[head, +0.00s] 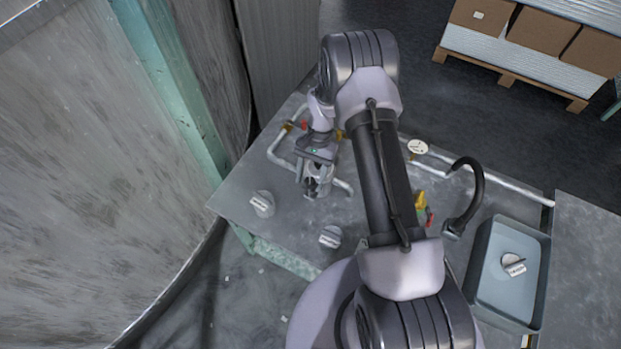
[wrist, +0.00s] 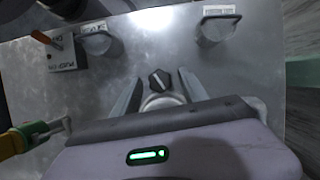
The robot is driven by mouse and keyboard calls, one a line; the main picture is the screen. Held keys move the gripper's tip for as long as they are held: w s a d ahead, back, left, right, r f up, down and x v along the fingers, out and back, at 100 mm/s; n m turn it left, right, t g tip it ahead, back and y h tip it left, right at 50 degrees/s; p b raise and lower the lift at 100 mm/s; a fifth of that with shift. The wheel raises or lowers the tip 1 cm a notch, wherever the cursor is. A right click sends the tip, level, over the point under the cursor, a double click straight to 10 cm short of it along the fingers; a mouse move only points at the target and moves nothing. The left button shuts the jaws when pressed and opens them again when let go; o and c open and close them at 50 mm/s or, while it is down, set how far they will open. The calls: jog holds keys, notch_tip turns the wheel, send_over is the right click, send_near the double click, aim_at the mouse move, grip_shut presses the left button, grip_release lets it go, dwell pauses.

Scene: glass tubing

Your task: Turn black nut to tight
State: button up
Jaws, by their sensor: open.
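The black nut (wrist: 159,80) shows in the wrist view as a small dark knob with a pale line across its face. It sits at a round pale fitting (wrist: 162,101) near the middle of the picture. My gripper (wrist: 158,88) is open, with one finger on each side of the nut and a visible gap to both. Its body hides the lower part of the fitting. In the head view my gripper (head: 317,184) is low over the grey table (head: 285,215), among pale bent tubing (head: 280,153). I cannot make out the nut there.
Labelled grey cylinders (wrist: 95,41) stand on the table, one at the right (wrist: 217,28). A block with an orange lever (wrist: 61,50) is at the left. In the head view, a blue-grey tray (head: 492,292), black curved hose (head: 475,190) and round gauge (head: 417,147) lie right of my arm.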

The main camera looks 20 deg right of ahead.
grip_shut()
jog(key=m+t, duration=0.1)
jog(key=m, duration=0.2)
jog(key=shift+y+b, duration=0.35)
jog(key=shift+y, duration=0.05)
grip_release()
jog(key=p+v, duration=0.4)
jog(key=v, duration=1.3)
jog(key=shift+d+r+p, duration=0.2)
jog(key=shift+r+p, duration=0.05)
jog(key=shift+p, duration=0.15)
